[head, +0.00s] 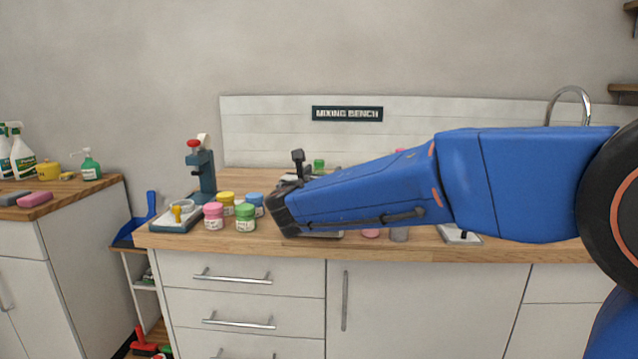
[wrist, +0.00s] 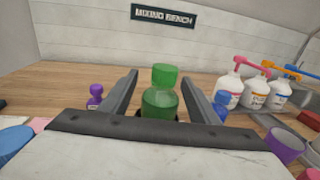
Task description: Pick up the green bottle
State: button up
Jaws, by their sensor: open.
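The green bottle (wrist: 162,102) stands upright on the wooden bench in the wrist view, with a lighter green cap. My gripper (wrist: 161,78) is open, with one finger on each side of the bottle in that view. I cannot tell how far the bottle reaches in between the fingers, and no contact shows. The bottle's lower part is hidden by the gripper body.
A purple bottle (wrist: 95,96) stands left of the fingers, a small blue one (wrist: 221,105) close right. Pump bottles (wrist: 257,90) and a purple cup (wrist: 286,146) stand farther right. Several jars, including a green one (head: 245,217), stand at the bench's left end.

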jog(key=shift+w, duration=0.1)
jog(key=c, duration=1.2)
jog(key=shift+c, duration=0.2)
